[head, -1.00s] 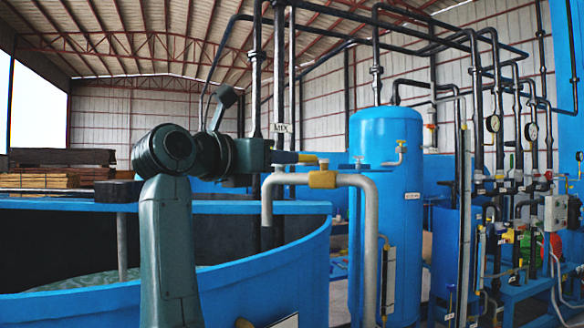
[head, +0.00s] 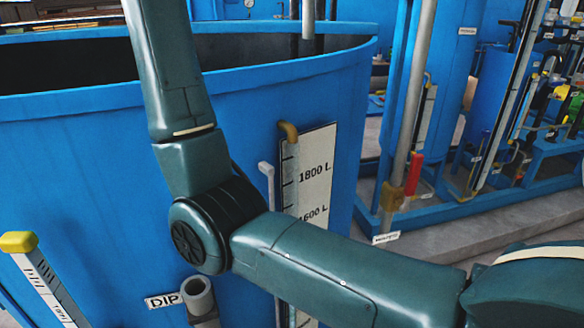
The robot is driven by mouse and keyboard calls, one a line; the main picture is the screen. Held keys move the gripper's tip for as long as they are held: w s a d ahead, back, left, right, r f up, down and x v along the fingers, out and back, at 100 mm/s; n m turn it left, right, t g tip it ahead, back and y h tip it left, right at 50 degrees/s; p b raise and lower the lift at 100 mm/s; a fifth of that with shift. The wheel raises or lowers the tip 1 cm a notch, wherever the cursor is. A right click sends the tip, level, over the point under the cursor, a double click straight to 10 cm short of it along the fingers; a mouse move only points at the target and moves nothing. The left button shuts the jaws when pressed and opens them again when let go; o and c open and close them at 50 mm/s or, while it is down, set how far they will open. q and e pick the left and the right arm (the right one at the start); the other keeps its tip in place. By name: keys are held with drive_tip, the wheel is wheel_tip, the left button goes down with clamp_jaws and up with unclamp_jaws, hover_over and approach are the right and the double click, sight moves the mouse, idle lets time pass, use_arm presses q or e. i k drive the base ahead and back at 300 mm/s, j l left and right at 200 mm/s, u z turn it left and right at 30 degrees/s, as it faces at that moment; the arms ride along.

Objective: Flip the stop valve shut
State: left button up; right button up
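Neither gripper is in view. My arm crosses the picture from the lower right to an elbow at the lower left, and its forearm runs up out of the top edge. No part is clearly marked as the stop valve. A red handle (head: 413,172) hangs beside a grey pipe (head: 412,105) right of the tank. A brass-coloured fitting (head: 391,196) is at the foot of that pipe. I cannot tell whether either belongs to the stop valve. Whatever the gripper faces is above the picture.
A big open blue tank (head: 90,160) fills the left. Its level board (head: 318,165), with an 1800 L mark, is partly behind my arm. A yellow-capped scale (head: 20,242) stands at the lower left. Blue frames and pipework (head: 555,160) crowd the right. Concrete floor (head: 460,230) shows between.

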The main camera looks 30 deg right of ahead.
sight(417, 159)
drive_tip(key=k, duration=1)
